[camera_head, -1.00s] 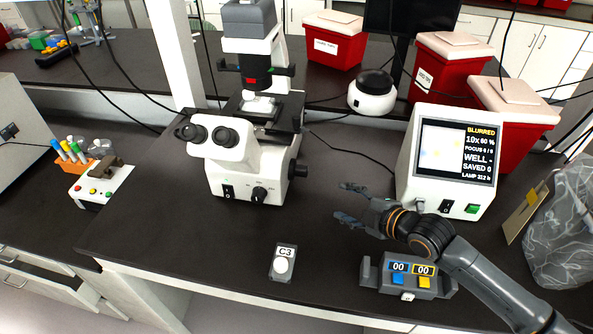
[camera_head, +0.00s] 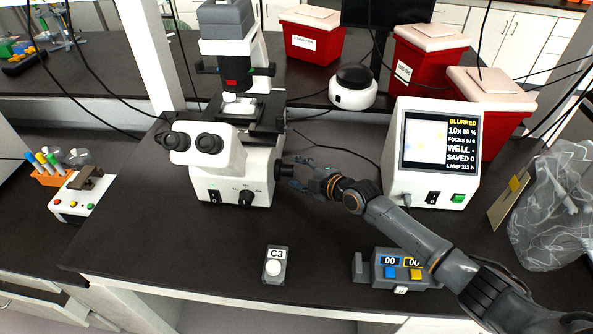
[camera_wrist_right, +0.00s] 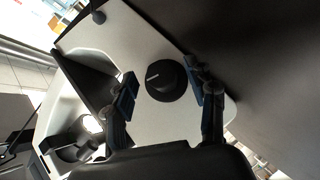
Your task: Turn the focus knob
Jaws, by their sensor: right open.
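The white microscope (camera_head: 225,172) stands at the centre left of the bench. Its black focus knob (camera_wrist_right: 166,82) with a white pointer line sits on its side panel and fills the middle of the right wrist view. In the head view the knob (camera_head: 281,169) is on the microscope's right side, partly hidden by my fingers. My right gripper (camera_head: 291,173) is open at the knob, one finger on each side of it. In the wrist view the right gripper's (camera_wrist_right: 160,78) fingers flank the knob; I cannot tell whether they touch it. My left gripper is not in view.
Red bins (camera_head: 428,60) stand behind.

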